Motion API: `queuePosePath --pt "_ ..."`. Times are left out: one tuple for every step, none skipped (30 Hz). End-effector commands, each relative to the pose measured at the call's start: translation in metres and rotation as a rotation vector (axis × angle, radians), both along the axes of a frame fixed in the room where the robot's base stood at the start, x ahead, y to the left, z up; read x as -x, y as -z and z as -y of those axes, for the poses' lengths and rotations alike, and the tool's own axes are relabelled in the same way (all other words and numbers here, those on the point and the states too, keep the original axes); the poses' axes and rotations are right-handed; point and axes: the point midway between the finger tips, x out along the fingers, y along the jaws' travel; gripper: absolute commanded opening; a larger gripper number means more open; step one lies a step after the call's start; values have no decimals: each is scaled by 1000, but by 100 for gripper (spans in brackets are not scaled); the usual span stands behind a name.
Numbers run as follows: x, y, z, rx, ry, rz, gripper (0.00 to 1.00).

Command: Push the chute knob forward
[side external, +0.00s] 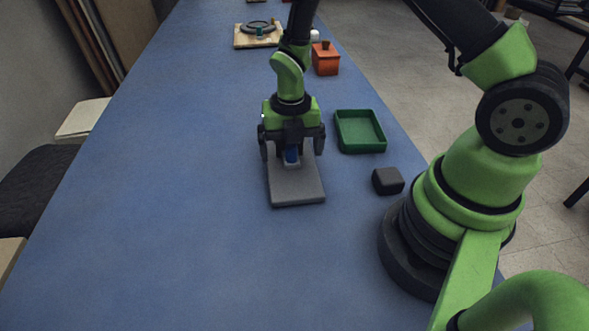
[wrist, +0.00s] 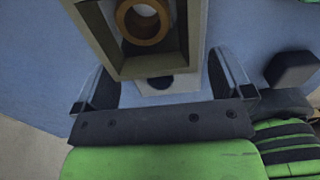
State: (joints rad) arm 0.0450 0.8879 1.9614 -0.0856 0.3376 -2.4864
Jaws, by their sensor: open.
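The blue piece may be the chute knob; I cannot tell for sure. My gripper (side external: 292,148) is open above the plate's far end, one finger on each side of the blue piece. In the wrist view, a grey-olive box frame (wrist: 197,30) holds a brown ring (wrist: 121,20). A pale part with a dark rounded piece (wrist: 158,82) shows between the fingers of my gripper (wrist: 163,85). Contact is not clear.
A green tray (side external: 360,148) and a dark block (side external: 387,181) stand to the right of the plate. An orange lidded box (side external: 325,66) and a wooden board with a dark ring (side external: 244,40) are farther back. The table left of the plate is clear.

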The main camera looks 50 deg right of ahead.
Motion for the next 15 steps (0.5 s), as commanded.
queuePosePath --pt "0 -6 0 0 -1 3 98" --pt "0 -10 0 0 -1 3 98" --pt "0 -14 0 1 -1 4 98" --pt "0 -17 0 1 0 4 98" --pt "0 -20 0 1 0 4 98" --pt "0 -24 0 1 1 4 98" --pt "0 -28 0 0 1 3 98" --pt "0 -31 0 1 1 4 98" --pt "0 -35 0 0 1 3 98" --pt "0 -38 0 0 0 4 98" --pt "0 -41 0 1 -1 4 98" --pt "-1 -45 0 1 -1 4 98" --pt "-1 -48 0 1 -1 4 98" --pt "0 -50 0 1 0 2 98" --pt "0 -53 0 0 0 3 98"
